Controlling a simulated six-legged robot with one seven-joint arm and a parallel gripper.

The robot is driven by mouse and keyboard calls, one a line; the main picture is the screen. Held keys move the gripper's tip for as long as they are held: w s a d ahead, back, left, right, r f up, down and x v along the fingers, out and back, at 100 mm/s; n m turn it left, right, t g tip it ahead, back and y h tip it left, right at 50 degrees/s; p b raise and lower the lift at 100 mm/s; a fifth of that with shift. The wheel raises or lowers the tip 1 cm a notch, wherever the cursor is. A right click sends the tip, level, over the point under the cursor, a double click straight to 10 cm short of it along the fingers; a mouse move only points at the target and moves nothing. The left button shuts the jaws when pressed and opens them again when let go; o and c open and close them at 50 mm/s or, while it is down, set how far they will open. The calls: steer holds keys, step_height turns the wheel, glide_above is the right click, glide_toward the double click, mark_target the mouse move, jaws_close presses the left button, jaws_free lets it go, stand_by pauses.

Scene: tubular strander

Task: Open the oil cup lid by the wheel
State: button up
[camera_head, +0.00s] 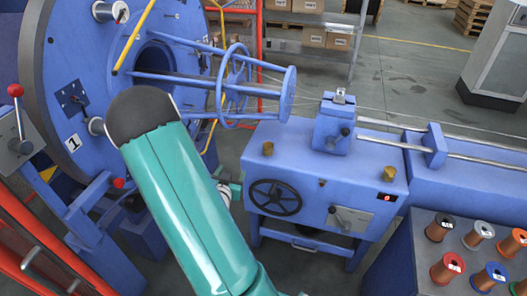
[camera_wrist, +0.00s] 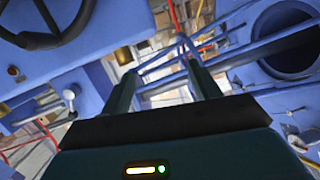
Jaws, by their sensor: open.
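The oil cup (camera_head: 267,149) by the wheel is a small brass cup with its lid down. It stands on the top left of the blue machine box, above the black handwheel (camera_head: 275,198). In the wrist view, a brass-coloured piece (camera_wrist: 122,56), seemingly this cup, shows just beyond the left finger, near the dark wheel (camera_wrist: 50,22). My gripper (camera_wrist: 160,66) is open with nothing between its fingers. In the head view, my gripper (camera_head: 229,187) is mostly hidden behind my teal arm, left of the box and lower than the cup, apart from it.
A second brass cup (camera_head: 389,174) stands at the box's right. A lever plate (camera_head: 350,219) is on the box front. The large blue rotor (camera_head: 95,85) and its ringed cage (camera_head: 235,85) rise left and behind. Wire spools (camera_head: 447,267) stand at right.

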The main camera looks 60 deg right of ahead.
mark_target(266, 152)
steer(key=s+d+f+g+h, duration=0.2)
steer(key=s+d+h, duration=0.1)
steer(key=s, duration=0.4)
steer(key=d, duration=0.4)
steer(key=w+d, duration=0.1)
steer(key=d, duration=0.4)
steer(key=w+d, duration=0.1)
steer(key=d, duration=0.3)
steer(key=shift+d+r, duration=0.3)
steer(key=c, duration=1)
